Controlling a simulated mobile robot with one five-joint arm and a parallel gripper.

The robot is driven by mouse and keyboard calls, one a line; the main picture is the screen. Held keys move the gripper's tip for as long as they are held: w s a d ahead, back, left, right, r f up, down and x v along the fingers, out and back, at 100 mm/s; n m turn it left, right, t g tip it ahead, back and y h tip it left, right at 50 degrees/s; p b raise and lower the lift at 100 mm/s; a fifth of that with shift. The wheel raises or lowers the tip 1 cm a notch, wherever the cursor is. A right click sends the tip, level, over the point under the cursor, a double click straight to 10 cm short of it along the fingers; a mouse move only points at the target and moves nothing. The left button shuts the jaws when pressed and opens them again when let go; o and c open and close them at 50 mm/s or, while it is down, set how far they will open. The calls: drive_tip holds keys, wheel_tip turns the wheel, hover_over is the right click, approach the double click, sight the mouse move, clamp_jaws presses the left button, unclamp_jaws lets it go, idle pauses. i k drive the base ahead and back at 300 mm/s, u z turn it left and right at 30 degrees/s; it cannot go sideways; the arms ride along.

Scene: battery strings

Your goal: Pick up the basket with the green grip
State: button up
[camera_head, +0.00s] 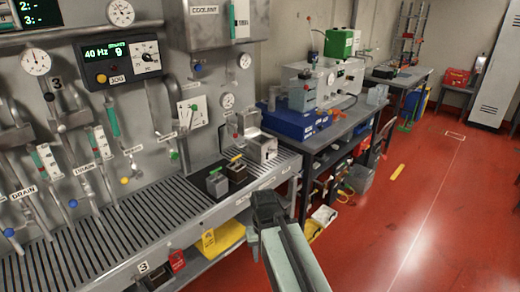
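A small grey basket (217,186) with a green grip on top stands on the dark mat of the slatted bench, left of my gripper. My gripper (266,204) is dark, at the end of my pale arm, in front of the bench's edge and apart from both baskets. Its fingers are too small and turned away to show whether they are open.
The slatted bench (95,237) runs left under a panel of levers and gauges. A light metal box (262,149) stands behind the baskets. A side table (340,130) holds a blue tray (290,122). Red floor (420,220) is open to the right.

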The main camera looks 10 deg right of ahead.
sight(217, 184)
drive_tip(key=u, duration=2.9)
drive_tip(key=k, duration=1)
drive_tip(key=z, duration=1.25)
drive_tip(key=i, duration=0.95)
drive_tip(key=z, duration=0.05)
